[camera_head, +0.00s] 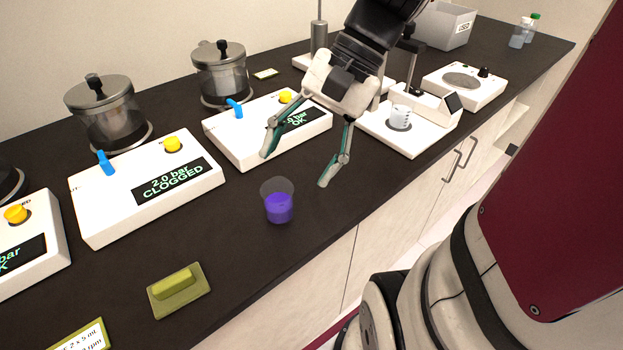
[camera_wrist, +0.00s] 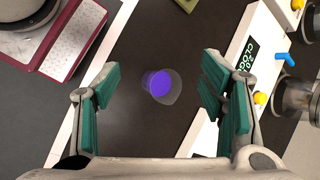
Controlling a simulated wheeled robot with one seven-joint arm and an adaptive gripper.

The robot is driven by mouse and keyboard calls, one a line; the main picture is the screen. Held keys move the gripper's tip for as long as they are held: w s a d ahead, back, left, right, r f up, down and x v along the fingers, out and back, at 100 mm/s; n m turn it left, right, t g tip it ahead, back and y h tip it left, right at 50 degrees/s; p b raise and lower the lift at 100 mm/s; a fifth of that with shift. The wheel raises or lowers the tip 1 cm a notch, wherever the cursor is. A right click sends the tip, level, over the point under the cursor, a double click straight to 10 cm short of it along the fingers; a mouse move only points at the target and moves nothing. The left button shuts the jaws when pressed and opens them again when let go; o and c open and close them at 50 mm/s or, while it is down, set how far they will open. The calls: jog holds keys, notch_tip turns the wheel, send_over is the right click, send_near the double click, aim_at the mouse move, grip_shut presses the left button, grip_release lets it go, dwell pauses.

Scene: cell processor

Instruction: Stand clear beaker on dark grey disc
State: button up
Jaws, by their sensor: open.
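A clear beaker (camera_head: 278,203) with purple liquid stands upright on the dark bench, near its front edge. My gripper (camera_head: 295,170) is open above and behind it, its fingers apart and touching nothing. In the wrist view the beaker (camera_wrist: 161,86) shows between the open fingers of my gripper (camera_wrist: 158,88), farther off. A dark grey disc (camera_head: 400,127) lies on a white device at the right, with a small whitish graduated beaker (camera_head: 401,114) on it. Another white device farther right carries a grey round plate (camera_head: 461,81).
White pressure devices stand left; one display reads CLOGGED (camera_head: 168,178), another OK (camera_head: 300,120). Metal-lidded vessels (camera_head: 106,112) stand behind. A green block (camera_head: 178,286) lies front left. A white bin (camera_head: 443,25) and bottles (camera_head: 521,33) stand at the back right. Bare bench surrounds the purple-filled beaker.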

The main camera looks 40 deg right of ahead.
jog(key=s+a+n+t+h, duration=0.2)
jog(key=s+n+h, duration=0.4)
jog(key=s+n, duration=0.2)
jog(key=shift+s+r+n, duration=0.15)
jog(key=shift+s+n, duration=0.15)
jog(key=shift+n, duration=0.9)
jog(key=shift+a, duration=0.1)
